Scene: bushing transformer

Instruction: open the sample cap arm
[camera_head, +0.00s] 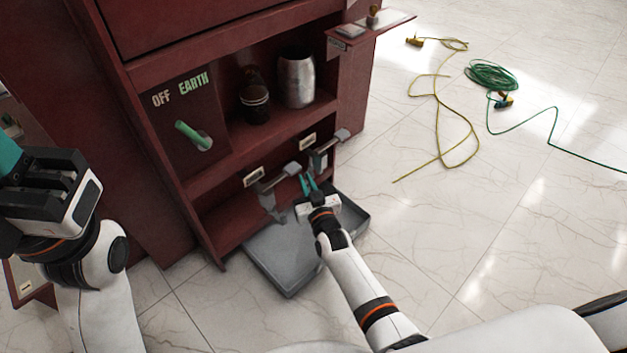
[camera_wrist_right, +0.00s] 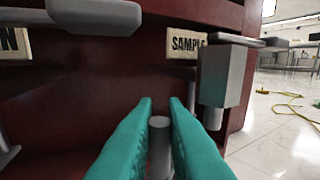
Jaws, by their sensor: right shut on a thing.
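My right gripper (camera_wrist_right: 160,125) has teal fingers, one on each side of a grey cylindrical piece, which I take to be the sample cap arm (camera_wrist_right: 160,150), below the label. The fingers are shut on it. In the head view the right gripper (camera_head: 308,184) is between the two valves, and its hold is too small to see. My left gripper (camera_head: 8,155) is at the left edge, its fingertips partly cut off.
A second grey valve (camera_head: 272,186) is left of the right gripper. A grey tray (camera_head: 290,270) lies on the floor below. A shelf holds a silver canister (camera_head: 296,80) and a dark bottle (camera_head: 254,100). Yellow (camera_head: 440,110) and green (camera_head: 490,75) cables lie on the floor at right.

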